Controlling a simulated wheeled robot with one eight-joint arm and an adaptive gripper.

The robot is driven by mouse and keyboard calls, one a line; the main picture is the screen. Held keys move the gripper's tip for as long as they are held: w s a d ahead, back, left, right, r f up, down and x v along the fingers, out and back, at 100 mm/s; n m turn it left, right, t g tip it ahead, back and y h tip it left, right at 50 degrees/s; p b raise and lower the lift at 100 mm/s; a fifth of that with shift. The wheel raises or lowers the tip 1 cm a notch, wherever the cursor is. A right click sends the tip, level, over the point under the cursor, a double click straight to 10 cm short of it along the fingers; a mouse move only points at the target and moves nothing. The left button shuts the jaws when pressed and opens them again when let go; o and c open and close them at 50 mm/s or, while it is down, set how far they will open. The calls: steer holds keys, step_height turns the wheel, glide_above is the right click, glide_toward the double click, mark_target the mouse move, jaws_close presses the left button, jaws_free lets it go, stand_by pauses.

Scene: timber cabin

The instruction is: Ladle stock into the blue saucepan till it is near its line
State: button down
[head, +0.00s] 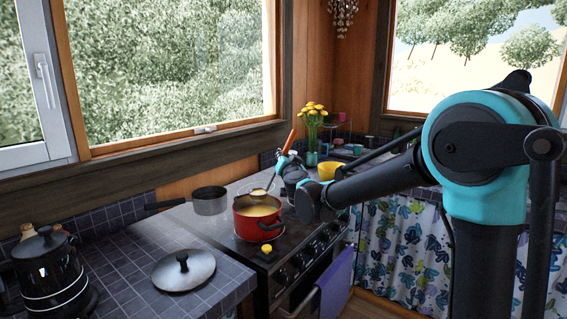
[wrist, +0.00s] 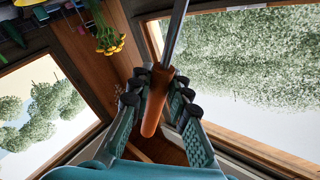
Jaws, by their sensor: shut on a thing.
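My gripper (head: 289,161) is shut on the orange handle of the ladle (wrist: 154,112); in the wrist view its fingers (wrist: 160,95) close around the handle and the metal shaft runs upward out of frame. In the head view the ladle's bowl (head: 258,192) hangs at the top of the red pot (head: 250,228), over its far rim. The bowl looks yellowish, but how full it is I cannot tell. The red pot holds yellow stock (head: 262,210). A dark grey saucepan (head: 210,206) stands to its left; none looks clearly blue. Its inside and any line are not readable.
A steel lid (head: 183,271) lies on the tiled counter (head: 127,270) at front left, near a black pot (head: 50,275). A yellow object (head: 266,249) sits at the stove's front edge. A yellow bowl (head: 327,170) and flowers (head: 313,112) stand behind my arm.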

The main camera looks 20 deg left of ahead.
steer(key=shift+r, duration=2.7)
